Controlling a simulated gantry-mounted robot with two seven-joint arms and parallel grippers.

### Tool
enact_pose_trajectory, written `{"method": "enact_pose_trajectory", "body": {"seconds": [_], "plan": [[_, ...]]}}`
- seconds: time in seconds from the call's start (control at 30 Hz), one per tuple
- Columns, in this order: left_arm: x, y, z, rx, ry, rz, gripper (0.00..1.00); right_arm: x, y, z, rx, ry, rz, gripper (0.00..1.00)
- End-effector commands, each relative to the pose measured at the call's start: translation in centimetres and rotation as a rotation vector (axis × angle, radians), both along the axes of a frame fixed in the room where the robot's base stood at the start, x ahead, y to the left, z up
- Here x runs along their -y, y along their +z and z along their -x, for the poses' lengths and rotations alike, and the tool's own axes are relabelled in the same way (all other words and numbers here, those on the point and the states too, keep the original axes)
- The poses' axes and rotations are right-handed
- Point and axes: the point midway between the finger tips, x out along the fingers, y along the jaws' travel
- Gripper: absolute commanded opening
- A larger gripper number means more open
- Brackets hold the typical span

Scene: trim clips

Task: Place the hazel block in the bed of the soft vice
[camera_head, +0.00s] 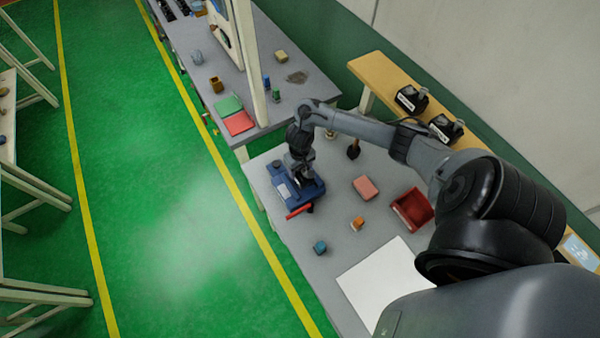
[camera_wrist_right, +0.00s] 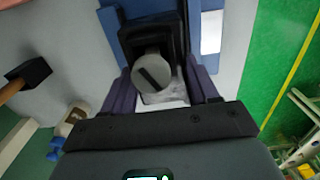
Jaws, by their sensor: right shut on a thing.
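The blue vice (camera_head: 285,193) stands near the left edge of the grey table, with a red handle bar (camera_head: 298,212) at its front. My right gripper (camera_head: 303,172) points down over it. In the right wrist view, the purple-grey fingers (camera_wrist_right: 163,88) are on either side of a dark piece (camera_wrist_right: 127,38) with a grey round slotted top (camera_wrist_right: 150,72). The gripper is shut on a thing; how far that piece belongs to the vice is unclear. Blue vice parts (camera_wrist_right: 111,20) lie just beyond. No block is clearly recognisable as hazel. My left gripper is out of view.
A pink block (camera_head: 365,187), an orange block (camera_head: 357,223), a teal block (camera_head: 320,247) and a red bin (camera_head: 412,209) are on the table. A white sheet (camera_head: 385,285) lies in front. A black-headed mallet (camera_head: 353,150) lies behind the vice; it also shows in the wrist view (camera_wrist_right: 30,72).

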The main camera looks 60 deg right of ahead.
Motion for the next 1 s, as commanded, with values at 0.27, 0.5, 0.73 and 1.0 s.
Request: {"method": "enact_pose_trajectory", "body": {"seconds": [0.27, 0.5, 0.73, 1.0], "plan": [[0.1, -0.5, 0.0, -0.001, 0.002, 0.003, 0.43, 0.0, -2.7, 0.1, -0.001, -0.001, 0.001, 0.24], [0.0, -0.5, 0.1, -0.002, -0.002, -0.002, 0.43, 0.0, -2.7, 0.1, -0.001, 0.0, 0.001, 0.24], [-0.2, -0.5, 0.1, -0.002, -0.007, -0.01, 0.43, 0.0, -3.0, 0.1, -0.001, 0.0, 0.0, 0.7], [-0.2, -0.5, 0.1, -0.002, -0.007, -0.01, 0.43, 0.0, -3.0, 0.1, -0.001, 0.0, 0.0, 0.84]]}}
